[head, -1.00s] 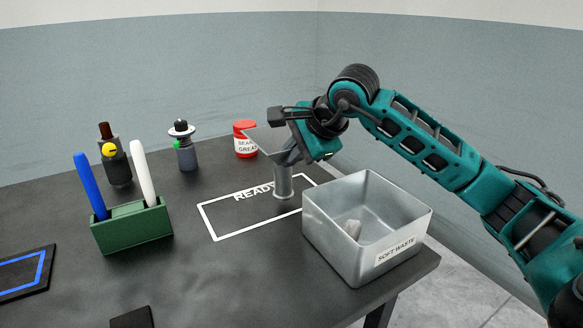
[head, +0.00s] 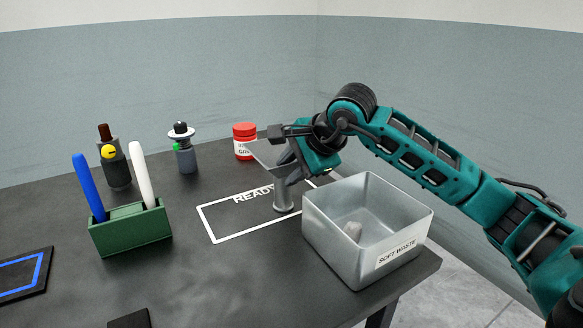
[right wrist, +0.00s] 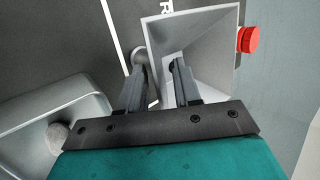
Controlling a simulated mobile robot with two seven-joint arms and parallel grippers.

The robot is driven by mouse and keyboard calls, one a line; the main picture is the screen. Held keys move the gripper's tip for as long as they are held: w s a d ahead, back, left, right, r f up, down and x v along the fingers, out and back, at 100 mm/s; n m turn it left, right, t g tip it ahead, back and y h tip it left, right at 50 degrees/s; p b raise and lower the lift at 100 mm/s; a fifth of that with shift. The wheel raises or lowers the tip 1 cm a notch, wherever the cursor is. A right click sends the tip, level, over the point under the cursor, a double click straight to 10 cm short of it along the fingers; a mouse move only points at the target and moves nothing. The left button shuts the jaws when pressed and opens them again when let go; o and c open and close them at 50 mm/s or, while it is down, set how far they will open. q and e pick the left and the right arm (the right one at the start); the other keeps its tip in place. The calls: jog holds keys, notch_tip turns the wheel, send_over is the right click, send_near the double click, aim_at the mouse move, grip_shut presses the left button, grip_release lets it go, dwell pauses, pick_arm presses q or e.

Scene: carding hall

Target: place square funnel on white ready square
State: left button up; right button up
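The grey square funnel (head: 283,195) stands upright, its wide mouth up and its round foot inside the white ready square (head: 222,239), toward the square's right side. It also shows in the right wrist view (right wrist: 212,40), mouth toward the camera. My right gripper (right wrist: 158,78) is at the funnel's rim, one finger over the mouth and one outside the wall. Its fingers are apart, with a gap around the thin wall. In the head view, the right gripper (head: 291,172) partly hides behind the funnel. My left gripper is not in view.
A metal soft waste bin (head: 338,245) stands close at the right, with a grey lump inside. A red-lidded jar (head: 244,140) is behind the funnel.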

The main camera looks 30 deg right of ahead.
jog(key=shift+r, duration=0.25)
jog(key=v, duration=1.2)
jog(key=shift+p, duration=0.3)
jog(key=shift+f, duration=0.15)
jog(key=shift+s, duration=0.1)
